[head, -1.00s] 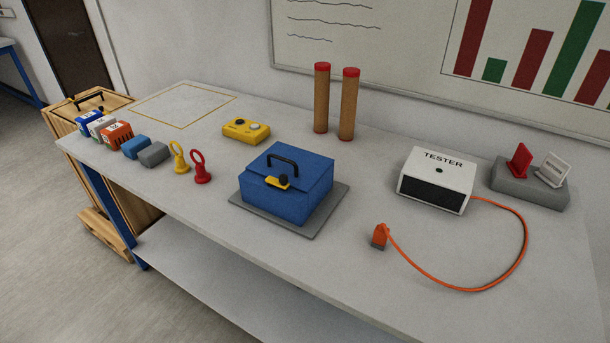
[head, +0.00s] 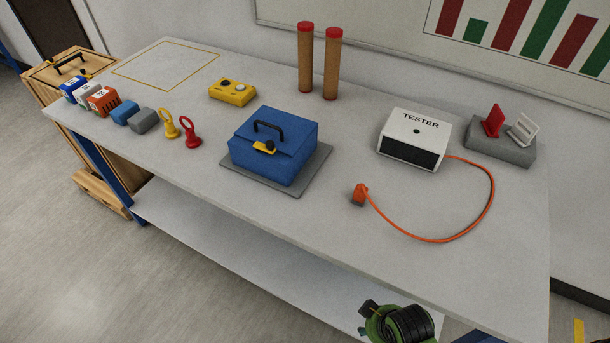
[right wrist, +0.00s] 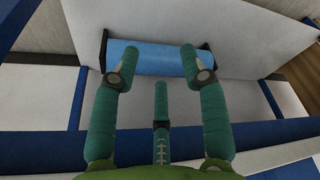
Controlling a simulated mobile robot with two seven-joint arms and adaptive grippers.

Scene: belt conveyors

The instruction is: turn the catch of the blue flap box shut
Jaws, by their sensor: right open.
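The blue flap box (head: 270,148) sits on a grey mat (head: 309,181) in the middle of the workbench, its flap down and a black handle on top. Its yellow catch (head: 264,147) with a black knob is on the front; I cannot tell its exact turn. My right arm shows at the bottom right of the head view, below the bench's front edge and well apart from the box. In the right wrist view my right gripper (right wrist: 160,65) is open and empty, its green fingers spread. My left gripper is not in view.
Right of the box stand a white tester (head: 412,139) with an orange cable (head: 487,205) looping forward to a plug (head: 360,194). Two brown posts (head: 331,65) stand behind. A yellow control box (head: 232,92) and red ring (head: 190,132) are left. The bench's front right is clear.

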